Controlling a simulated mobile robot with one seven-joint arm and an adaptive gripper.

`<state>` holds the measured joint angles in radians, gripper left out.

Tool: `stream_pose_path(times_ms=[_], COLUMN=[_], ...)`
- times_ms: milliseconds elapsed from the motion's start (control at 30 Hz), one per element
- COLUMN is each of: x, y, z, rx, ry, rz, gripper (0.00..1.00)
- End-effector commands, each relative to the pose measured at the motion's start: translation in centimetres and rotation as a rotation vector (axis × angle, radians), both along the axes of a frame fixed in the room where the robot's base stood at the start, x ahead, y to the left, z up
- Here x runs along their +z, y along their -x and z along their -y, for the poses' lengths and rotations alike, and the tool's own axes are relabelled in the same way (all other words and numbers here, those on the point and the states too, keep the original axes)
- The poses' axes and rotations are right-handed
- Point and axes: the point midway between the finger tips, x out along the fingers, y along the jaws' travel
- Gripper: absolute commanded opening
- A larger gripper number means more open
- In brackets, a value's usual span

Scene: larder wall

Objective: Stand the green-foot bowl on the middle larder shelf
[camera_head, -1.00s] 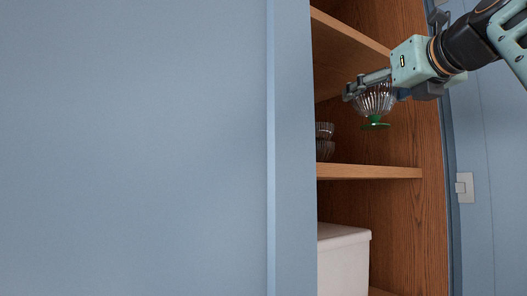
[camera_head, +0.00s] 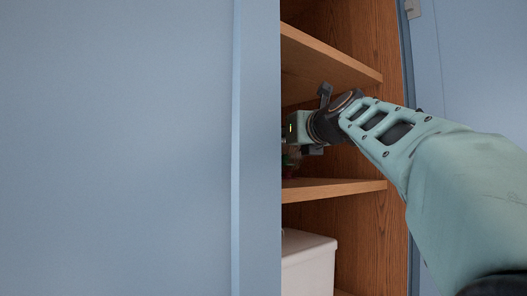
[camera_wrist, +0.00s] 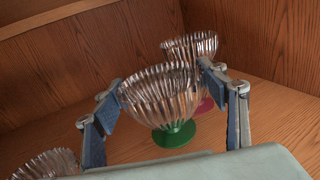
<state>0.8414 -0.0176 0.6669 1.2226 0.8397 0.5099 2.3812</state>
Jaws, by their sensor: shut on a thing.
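The green-foot bowl (camera_wrist: 160,100) is clear ribbed glass on a round green foot. It stands upright between the two fingers of my gripper (camera_wrist: 160,92), which is shut on it, in the wrist view. The foot is over the wooden middle shelf (camera_head: 340,188); I cannot tell whether it touches. In the head view my gripper's body (camera_head: 300,128) is inside the larder above that shelf, and the blue panel hides the fingers and most of the bowl.
A similar glass bowl with a pink foot (camera_wrist: 190,46) stands just behind the held one. Another ribbed bowl (camera_wrist: 46,164) shows at the wrist view's lower left. An upper shelf (camera_head: 325,55) is overhead; a white bin (camera_head: 308,262) sits below. Bare shelf lies at right.

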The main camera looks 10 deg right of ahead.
Motion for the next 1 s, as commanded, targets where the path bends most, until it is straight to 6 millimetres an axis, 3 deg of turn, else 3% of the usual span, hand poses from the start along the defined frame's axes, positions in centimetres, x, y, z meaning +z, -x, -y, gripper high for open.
stream_pose_path(times_ms=[233, 400, 833, 867, 1000], x=[-0.9, -3.6, -4.0, -4.1, -4.0], y=[0.0, 0.0, -0.3, -0.4, -0.3], z=[0.2, 0.2, -0.1, -0.1, -0.1], rx=[-0.005, -0.004, -0.002, -0.002, -0.002], ry=[-0.001, 0.0, -0.001, 0.0, -0.001], rz=[0.001, 0.002, 0.001, 0.0, 0.0], gripper=[0.33, 0.33, 0.33, 0.68, 0.83])
